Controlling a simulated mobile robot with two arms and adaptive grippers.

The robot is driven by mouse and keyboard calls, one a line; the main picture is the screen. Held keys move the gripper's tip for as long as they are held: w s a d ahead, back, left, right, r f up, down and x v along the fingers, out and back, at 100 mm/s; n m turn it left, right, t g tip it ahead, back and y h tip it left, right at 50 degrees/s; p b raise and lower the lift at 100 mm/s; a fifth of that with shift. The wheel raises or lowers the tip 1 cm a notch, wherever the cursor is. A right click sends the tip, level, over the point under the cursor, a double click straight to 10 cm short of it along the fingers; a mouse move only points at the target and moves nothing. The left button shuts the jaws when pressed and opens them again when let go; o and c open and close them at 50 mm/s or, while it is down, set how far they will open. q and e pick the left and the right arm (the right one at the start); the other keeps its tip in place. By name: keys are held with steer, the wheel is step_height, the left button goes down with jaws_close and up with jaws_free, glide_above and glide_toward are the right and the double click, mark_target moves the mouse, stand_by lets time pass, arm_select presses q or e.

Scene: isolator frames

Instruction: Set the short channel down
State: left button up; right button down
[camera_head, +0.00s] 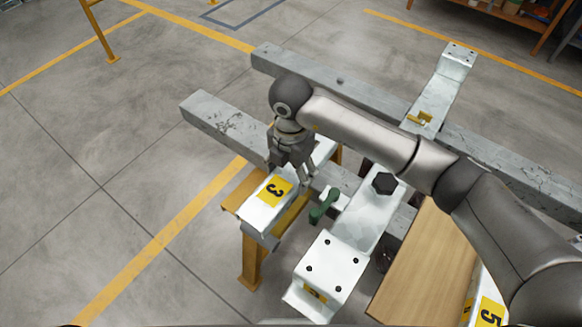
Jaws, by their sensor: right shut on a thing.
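The short channel (258,215) is a pale metal piece with a yellow label marked 3. It lies over the left grey beam and the yellow trestle; I cannot tell whether it touches them. My right gripper (294,180) points down and is shut on this channel, just behind the label. The gripper hides the middle of the channel, and its far end shows beyond the fingers. My left gripper is not in view.
A long pale channel (366,222) with a black knob (383,183) crosses two grey beams (222,117) to the right. A green-handled clamp (323,206) stands close beside the short channel. A wooden board (425,262) and a part labelled 5 (488,312) lie lower right.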

mark_target(290, 173)
steer(key=shift+w+f, duration=0.1)
steer(key=shift+f, duration=2.6)
steer(key=shift+f, duration=0.2)
steer(key=shift+c, duration=1.3)
jaws_free()
step_height(290, 173, up, 12)
steer(key=shift+r+b, duration=0.1)
steer(key=shift+b, duration=0.25)
steer(key=shift+s, duration=0.2)
